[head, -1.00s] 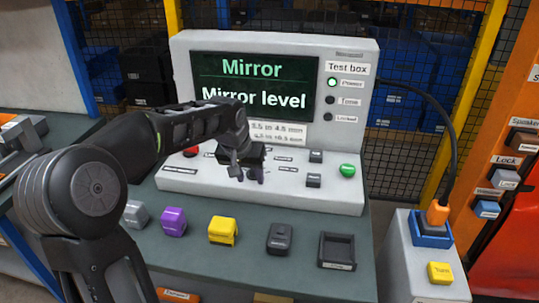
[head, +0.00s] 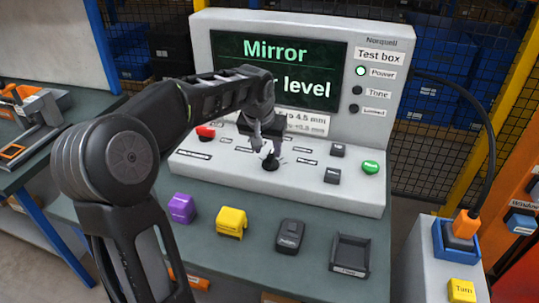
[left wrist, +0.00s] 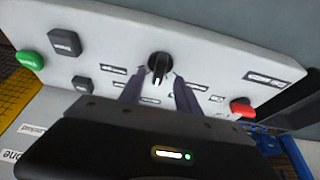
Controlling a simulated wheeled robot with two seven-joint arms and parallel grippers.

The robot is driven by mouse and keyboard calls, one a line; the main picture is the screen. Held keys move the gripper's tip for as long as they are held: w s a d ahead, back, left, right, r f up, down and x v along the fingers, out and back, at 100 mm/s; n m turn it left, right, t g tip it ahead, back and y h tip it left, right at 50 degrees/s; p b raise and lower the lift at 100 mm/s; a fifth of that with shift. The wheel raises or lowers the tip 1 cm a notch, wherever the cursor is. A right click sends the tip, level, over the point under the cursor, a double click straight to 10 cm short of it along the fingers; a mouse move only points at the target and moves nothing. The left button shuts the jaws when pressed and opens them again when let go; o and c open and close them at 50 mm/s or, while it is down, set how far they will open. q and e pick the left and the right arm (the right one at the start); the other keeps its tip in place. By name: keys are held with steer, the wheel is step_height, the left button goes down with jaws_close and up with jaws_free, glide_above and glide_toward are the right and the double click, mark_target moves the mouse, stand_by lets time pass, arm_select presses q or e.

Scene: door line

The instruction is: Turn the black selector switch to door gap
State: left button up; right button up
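The black selector switch (head: 270,163) is a round knob on the sloping panel of the test box (head: 232,183). It also shows in the left wrist view (left wrist: 159,64), its bar pointing down the picture between the fingertips. Short label plates surround it; their lettering is too small to read. My left gripper (head: 267,140) is just above the switch in the head view. In the left wrist view the left gripper (left wrist: 158,84) has its two dark fingers apart, one to each side of the knob's lower part. I cannot tell whether they touch it. My right gripper is not in view.
The screen (head: 290,58) reads "Mirror", its second line partly hidden by my arm. A red button (head: 205,132), a green button (head: 370,167) and black buttons share the panel. Purple (head: 181,208), yellow (head: 231,222) and dark (head: 290,235) blocks and a tray (head: 349,255) stand in front.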

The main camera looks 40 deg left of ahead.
mark_target(270, 157)
arm_select(q)
steer(key=shift+x, duration=2.35)
steer(key=shift+c, duration=0.2)
jaws_close()
